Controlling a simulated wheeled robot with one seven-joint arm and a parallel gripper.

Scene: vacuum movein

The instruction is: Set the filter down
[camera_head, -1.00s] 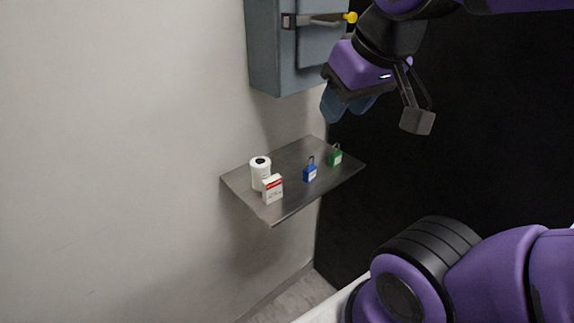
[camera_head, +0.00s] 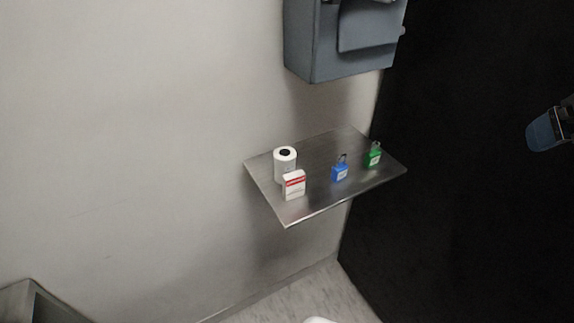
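I cannot make out a filter for certain. A white cylinder with a dark round opening on top (camera_head: 285,166) stands upright on the metal shelf (camera_head: 325,193), and I cannot tell whether it is the filter. My gripper (camera_head: 548,130) is only partly in view at the right edge, with blue fingertips against the dark background. It is well to the right of the shelf and apart from everything on it. Its finger gap and anything between the fingers cannot be made out.
On the shelf are a small white and red box (camera_head: 294,186), a blue padlock (camera_head: 340,171) and a green padlock (camera_head: 373,156). A grey wall cabinet (camera_head: 335,60) hangs above. A grey open-topped box edge (camera_head: 22,300) shows at lower left.

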